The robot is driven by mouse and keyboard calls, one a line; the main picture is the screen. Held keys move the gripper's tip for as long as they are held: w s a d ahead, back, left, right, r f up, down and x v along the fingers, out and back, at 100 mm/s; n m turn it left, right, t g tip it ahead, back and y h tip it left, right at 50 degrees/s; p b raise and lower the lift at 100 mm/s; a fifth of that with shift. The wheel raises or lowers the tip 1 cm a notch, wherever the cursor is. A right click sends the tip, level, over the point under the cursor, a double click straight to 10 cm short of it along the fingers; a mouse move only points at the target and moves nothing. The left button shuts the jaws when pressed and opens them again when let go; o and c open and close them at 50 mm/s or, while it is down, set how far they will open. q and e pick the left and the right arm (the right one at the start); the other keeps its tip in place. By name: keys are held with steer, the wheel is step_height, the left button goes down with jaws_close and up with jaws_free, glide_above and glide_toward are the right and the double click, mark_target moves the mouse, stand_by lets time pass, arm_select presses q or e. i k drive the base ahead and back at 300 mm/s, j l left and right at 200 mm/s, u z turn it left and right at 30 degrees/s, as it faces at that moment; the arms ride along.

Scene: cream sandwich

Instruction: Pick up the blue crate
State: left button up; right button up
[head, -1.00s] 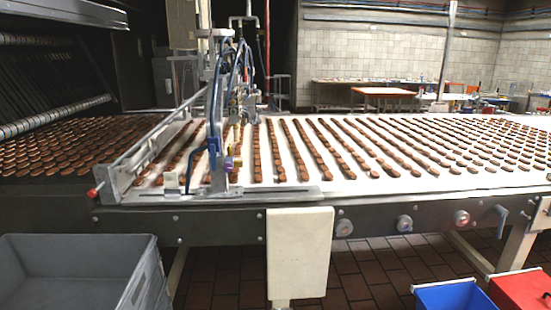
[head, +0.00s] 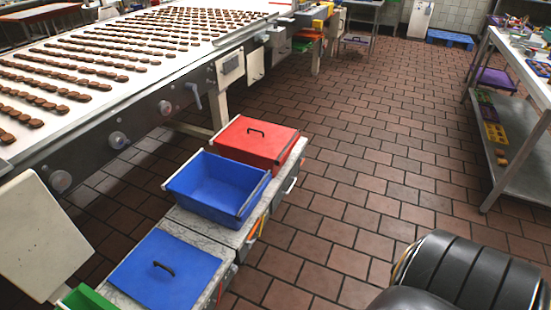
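The blue crate (head: 214,188) is an open, empty-looking box with light grey rails along two of its edges. It sits upright on a low grey bench (head: 193,228), between a red box (head: 256,142) behind it and a flat blue lid with a black handle (head: 164,268) in front. Neither of my grippers shows in the head view. A black rounded part, which seems to be mine, fills the bottom right corner, well apart from the crate.
A conveyor (head: 130,62) with rows of brown biscuits runs along the left, close to the bench. A green box (head: 86,298) is at the bottom edge. A metal table (head: 520,70) with shelves stands at the right. The tiled floor (head: 370,190) between is clear.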

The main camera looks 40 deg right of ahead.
mark_target(215, 188)
steer(key=z, duration=0.9)
steer(key=u, duration=1.85)
steer(key=z, duration=1.8)
steer(key=i+l+u, duration=0.15)
steer(key=u, duration=0.95)
steer(key=i+l+u, duration=0.1)
steer(key=l+u, duration=0.3)
steer(key=l, duration=0.4)
steer(key=l+u, duration=0.4)
steer(key=l, duration=0.45)
steer(key=k+l+u, duration=0.1)
steer(key=l+u, duration=0.3)
steer(key=l, duration=0.4)
